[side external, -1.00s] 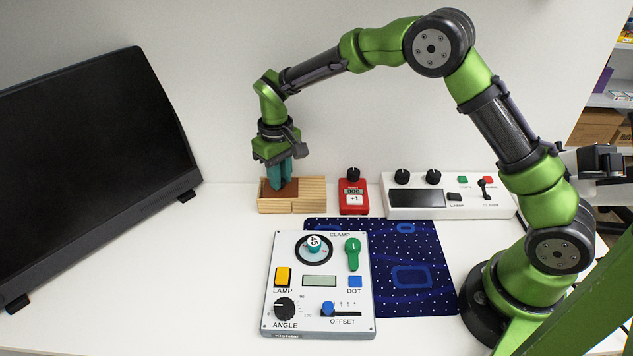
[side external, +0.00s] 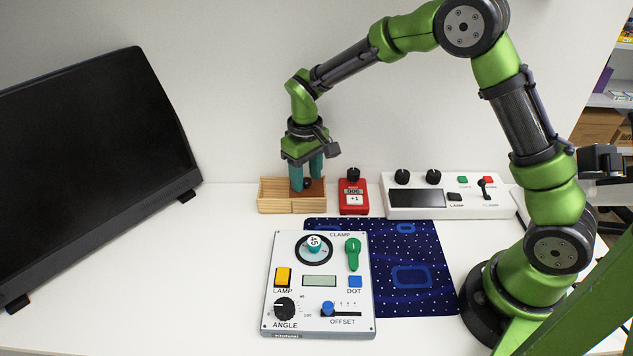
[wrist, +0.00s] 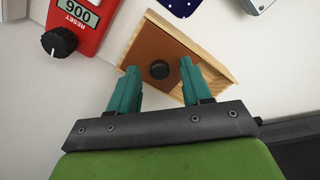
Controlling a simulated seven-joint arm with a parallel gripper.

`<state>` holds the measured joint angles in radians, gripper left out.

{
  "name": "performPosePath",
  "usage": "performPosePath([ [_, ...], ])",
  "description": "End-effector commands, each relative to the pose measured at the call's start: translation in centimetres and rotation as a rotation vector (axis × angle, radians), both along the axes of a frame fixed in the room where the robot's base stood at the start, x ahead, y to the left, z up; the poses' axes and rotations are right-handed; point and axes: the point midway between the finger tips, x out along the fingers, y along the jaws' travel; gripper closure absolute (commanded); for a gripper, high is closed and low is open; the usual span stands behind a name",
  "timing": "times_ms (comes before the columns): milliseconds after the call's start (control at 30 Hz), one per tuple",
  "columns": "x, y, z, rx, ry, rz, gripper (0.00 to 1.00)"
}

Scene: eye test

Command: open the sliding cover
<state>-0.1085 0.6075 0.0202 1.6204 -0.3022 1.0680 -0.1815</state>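A small light-wood box (side external: 291,206) stands at the back of the table, left of the red counter. Its brown sliding cover (side external: 317,189) lies over the right half of the box; the left half is uncovered and shows bare wood inside. In the wrist view the cover (wrist: 165,46) carries a round black knob (wrist: 160,69). My gripper (side external: 307,184) points down over the cover; it also shows in the wrist view (wrist: 158,73). Its teal fingers are spread on either side of the knob, with a clear gap to it on both sides.
The red counter (side external: 353,198) stands close to the box's right end. A white control box (side external: 447,204) is farther right. A panel of knobs and switches (side external: 318,283) and a blue mat (side external: 430,250) lie in front. A black monitor (side external: 90,165) stands left.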

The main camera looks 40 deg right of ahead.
Motion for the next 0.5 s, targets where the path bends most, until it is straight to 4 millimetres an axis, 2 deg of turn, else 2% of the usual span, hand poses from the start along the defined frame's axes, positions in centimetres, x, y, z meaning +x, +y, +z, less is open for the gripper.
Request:
performPosePath([
  [167, 0.0, 0.0, 0.1, 0.000, 0.000, 0.000, 0.51],
  [267, 0.1, 0.0, 1.0, 0.000, -0.002, 0.001, 0.51],
  [367, 0.1, 0.0, 2.6, 0.000, -0.005, 0.001, 0.51],
  [500, 0.1, 0.0, 5.9, 0.000, -0.006, 0.000, 0.51],
])
